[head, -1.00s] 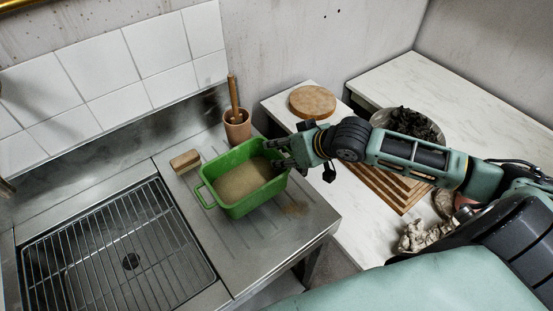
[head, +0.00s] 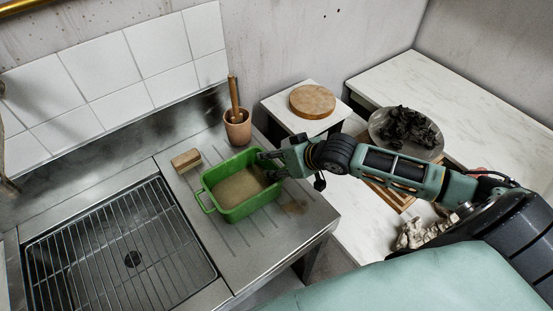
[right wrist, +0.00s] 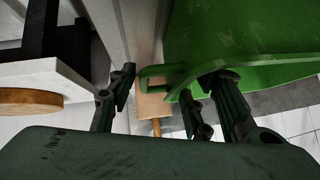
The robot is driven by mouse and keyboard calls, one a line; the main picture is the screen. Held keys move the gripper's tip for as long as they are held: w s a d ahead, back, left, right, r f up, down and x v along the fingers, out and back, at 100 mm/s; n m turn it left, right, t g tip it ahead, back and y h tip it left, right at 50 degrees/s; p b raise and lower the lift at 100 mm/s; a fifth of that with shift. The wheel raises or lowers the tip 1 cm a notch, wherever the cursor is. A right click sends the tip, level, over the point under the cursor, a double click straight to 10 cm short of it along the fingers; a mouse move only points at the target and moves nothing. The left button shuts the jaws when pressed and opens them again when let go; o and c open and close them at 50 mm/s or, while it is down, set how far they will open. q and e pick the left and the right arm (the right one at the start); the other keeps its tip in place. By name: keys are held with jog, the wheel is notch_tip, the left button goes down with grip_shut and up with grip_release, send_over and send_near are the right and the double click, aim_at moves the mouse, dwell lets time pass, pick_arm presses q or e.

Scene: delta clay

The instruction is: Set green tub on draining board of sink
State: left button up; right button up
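The green tub (head: 241,211) stands upright on the grooved metal draining board (head: 262,248), right of the sink's rack. It holds sandy-brown stuff. Its left handle faces the rack. My right gripper (head: 270,164) is at the tub's right end, by the rim. In the right wrist view the fingers of this gripper (right wrist: 155,100) stand apart, with the green handle (right wrist: 155,72) of the tub in the gap and the tub wall (right wrist: 235,35) close to the right-hand fingers. Whether they touch is hard to tell. My left gripper is out of view.
A wooden block brush (head: 186,160) and a clay pot with a wooden pestle (head: 237,128) stand behind the tub. The sink (head: 118,250) has a wire rack. A round board (head: 312,101) and a bowl of dark lumps (head: 408,130) are on white tops at right.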

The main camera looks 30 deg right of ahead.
jog(key=shift+o, duration=0.3)
jog(key=shift+r, duration=0.1)
jog(key=v, duration=1.2)
jog(key=shift+a, duration=0.1)
dwell(0.4)
